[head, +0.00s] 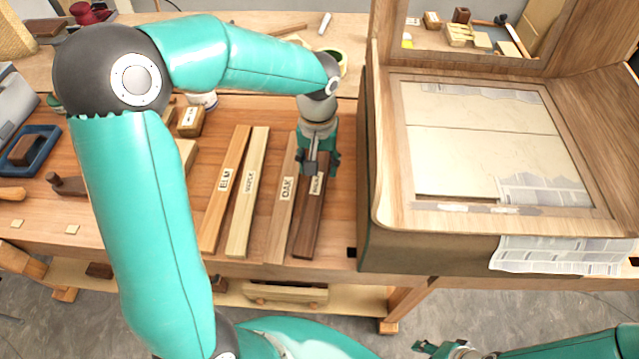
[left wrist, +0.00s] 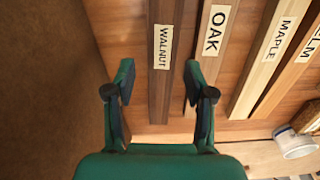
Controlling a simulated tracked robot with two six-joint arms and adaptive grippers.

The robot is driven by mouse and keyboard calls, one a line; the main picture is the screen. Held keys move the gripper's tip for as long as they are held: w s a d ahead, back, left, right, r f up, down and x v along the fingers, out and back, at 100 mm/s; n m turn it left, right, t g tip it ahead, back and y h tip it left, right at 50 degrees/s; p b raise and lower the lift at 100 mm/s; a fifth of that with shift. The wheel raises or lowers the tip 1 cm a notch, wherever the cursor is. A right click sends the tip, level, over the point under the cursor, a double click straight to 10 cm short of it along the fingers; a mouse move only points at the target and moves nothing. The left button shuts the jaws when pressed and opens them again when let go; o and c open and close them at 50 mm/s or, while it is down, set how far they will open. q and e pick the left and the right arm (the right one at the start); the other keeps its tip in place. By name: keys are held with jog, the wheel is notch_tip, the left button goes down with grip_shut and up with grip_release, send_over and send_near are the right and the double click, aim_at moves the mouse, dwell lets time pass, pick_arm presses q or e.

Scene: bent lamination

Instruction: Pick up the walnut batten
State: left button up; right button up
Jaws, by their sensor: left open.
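The dark walnut batten (head: 308,228) lies on the wooden bench, rightmost in a row of labelled battens. My left gripper (head: 319,172) is over its far part, pointing down. In the left wrist view my left gripper (left wrist: 159,70) is open, with one finger on each side of the walnut batten (left wrist: 160,102). Its WALNUT label is readable just beyond the fingertips. I cannot tell whether the fingers touch the wood. My right gripper (head: 445,347) shows only partly at the bottom edge, away from the bench; its opening is unclear.
The oak batten (head: 281,222) lies close beside the walnut, with the maple batten (head: 247,205) and elm batten (head: 222,200) further left. A large wooden box frame (head: 440,220) stands close on the right. A white pot (head: 203,101) stands behind the battens.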

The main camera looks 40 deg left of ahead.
aim_at(317, 182)
pick_arm(q)
jog(key=shift+a+f+p, duration=0.15)
jog(key=shift+f+p, duration=0.55)
jog(key=shift+f, duration=2.2)
jog(key=shift+c, duration=0.3)
grip_shut()
jog(key=shift+r, duration=0.2)
